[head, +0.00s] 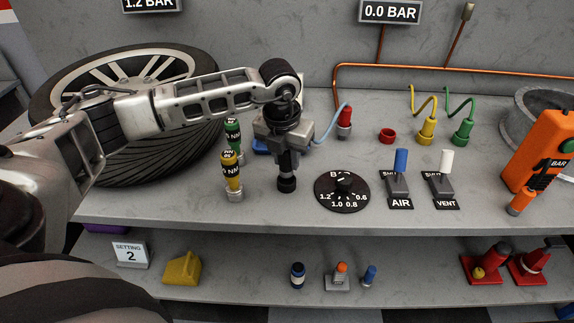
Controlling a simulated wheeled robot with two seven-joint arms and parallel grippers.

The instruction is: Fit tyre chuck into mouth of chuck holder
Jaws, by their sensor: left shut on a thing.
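My left gripper (287,158) points down over the bench, shut on a dark, upright piece whose black lower end (287,183) shows below the fingers. I take this piece to be the tyre chuck; its upper part is hidden by the fingers. A light blue hose (328,126) runs from beside the gripper to a red fitting (345,119). The chuck holder cannot be told for certain. A blue piece (260,146) just behind and left of the gripper is mostly hidden. A low red ring (387,136) with an open top stands to the right. My right gripper is not in view.
Green (233,133) and yellow (231,175) NM-marked tools stand close left of the gripper. A tyre (160,160) lies behind my left arm. A dial (342,191), AIR switch (398,185) and VENT switch (440,188) are right.

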